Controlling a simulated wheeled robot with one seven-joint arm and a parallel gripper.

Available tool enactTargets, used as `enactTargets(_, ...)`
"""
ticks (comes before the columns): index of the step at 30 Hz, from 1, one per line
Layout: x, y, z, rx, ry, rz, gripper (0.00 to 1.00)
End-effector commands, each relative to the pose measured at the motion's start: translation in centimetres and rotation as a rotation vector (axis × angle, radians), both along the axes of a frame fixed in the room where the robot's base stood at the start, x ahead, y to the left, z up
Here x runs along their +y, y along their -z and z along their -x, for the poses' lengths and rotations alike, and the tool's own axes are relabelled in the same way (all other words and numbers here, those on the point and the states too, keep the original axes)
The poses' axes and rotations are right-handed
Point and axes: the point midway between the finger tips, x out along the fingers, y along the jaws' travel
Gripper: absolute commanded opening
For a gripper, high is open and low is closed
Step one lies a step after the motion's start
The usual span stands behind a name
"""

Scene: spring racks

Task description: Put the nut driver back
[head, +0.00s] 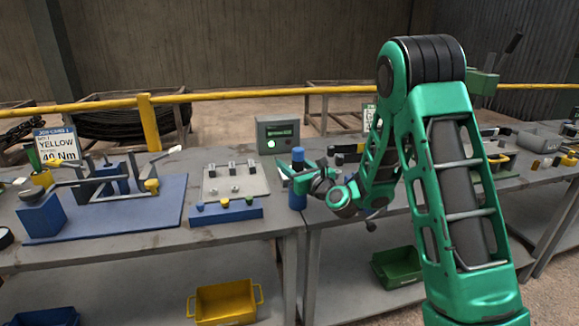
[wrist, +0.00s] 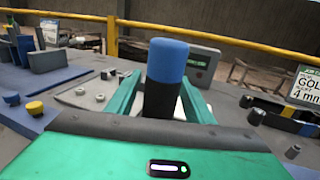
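An upright tool with a blue cap and dark grey body, which looks like the nut driver (wrist: 166,62), stands between my green fingers in the wrist view. In the head view its blue top (head: 298,155) shows above my gripper (head: 306,169), and a blue part shows below it. The fingers of my gripper (wrist: 164,88) slant in against both sides of the tool and appear closed on it. It is at the front of the bench, right of the blue rail with knobs. The tool's lower end is hidden in the wrist view.
A low blue rail (head: 228,212) carries yellow, blue and green knobs before a pale plate (head: 236,182). A grey display box (head: 277,136) stands behind. A blue fixture board (head: 120,215) lies left. Dark holders with blue and yellow bands (wrist: 290,118) are right. Yellow (head: 225,302) and green bins are below.

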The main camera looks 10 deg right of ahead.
Motion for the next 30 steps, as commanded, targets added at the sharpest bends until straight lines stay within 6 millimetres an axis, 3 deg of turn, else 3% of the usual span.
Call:
enactTargets(8,-0.1,-0.2,0.2,0.000,0.001,-0.001,0.47)
enactTargets(25,-2.2,-0.2,6.8,0.004,0.004,-0.004,0.47)
enactTargets(30,-2.5,-0.1,7.8,0.006,0.004,-0.002,0.47)
